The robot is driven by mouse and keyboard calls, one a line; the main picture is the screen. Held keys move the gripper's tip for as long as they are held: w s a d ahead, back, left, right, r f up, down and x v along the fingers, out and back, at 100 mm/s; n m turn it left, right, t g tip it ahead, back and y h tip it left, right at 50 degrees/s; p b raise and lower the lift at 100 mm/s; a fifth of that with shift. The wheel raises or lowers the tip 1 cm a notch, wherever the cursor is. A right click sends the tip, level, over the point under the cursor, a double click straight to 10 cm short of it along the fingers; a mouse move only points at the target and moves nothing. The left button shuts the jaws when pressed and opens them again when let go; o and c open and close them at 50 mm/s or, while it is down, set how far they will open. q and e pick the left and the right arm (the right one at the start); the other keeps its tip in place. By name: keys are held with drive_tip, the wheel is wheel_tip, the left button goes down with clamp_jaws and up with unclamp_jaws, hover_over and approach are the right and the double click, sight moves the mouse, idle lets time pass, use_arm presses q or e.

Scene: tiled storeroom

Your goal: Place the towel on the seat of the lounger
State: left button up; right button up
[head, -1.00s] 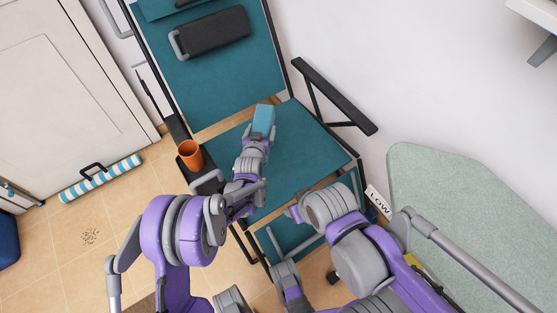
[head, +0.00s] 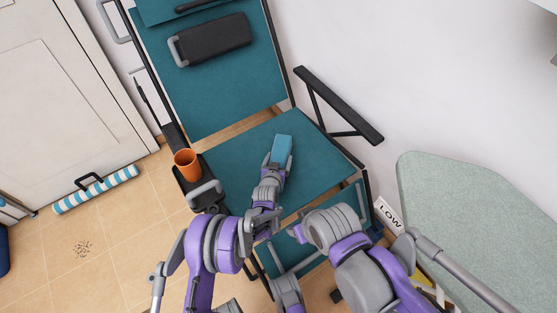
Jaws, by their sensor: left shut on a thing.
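The towel (head: 282,147) is a small light-blue folded block. My left gripper (head: 277,163) is shut on its near end and holds it over the middle of the teal seat (head: 310,172) of the lounger. I cannot tell whether the towel touches the seat. The lounger's teal backrest (head: 225,90) rises behind, with a dark headrest pillow (head: 214,40) on it. My right arm is at the lower middle, over the front of the lounger; its gripper cannot be made out.
An orange cup (head: 187,165) stands in a holder at the lounger's left armrest. A black right armrest (head: 338,104) flanks the seat. A grey-green ironing board (head: 480,205) and a "LOW" sign (head: 389,215) are at right. A striped roll (head: 96,190) lies on the floor.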

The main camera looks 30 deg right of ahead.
use_arm(q)
drive_tip(key=shift+f, duration=0.15)
drive_tip(key=shift+f, duration=0.1)
drive_tip(key=o, duration=1.3)
drive_tip(key=shift+c, duration=0.2)
drive_tip(key=shift+s+a+r, duration=0.15)
drive_tip(key=shift+s+r, duration=0.05)
drive_tip(key=shift+r, duration=0.05)
drive_tip(key=p+v, duration=0.1)
drive_tip(key=v, duration=1)
drive_tip(key=shift+s+a, duration=0.1)
drive_tip(key=shift+s, duration=0.1)
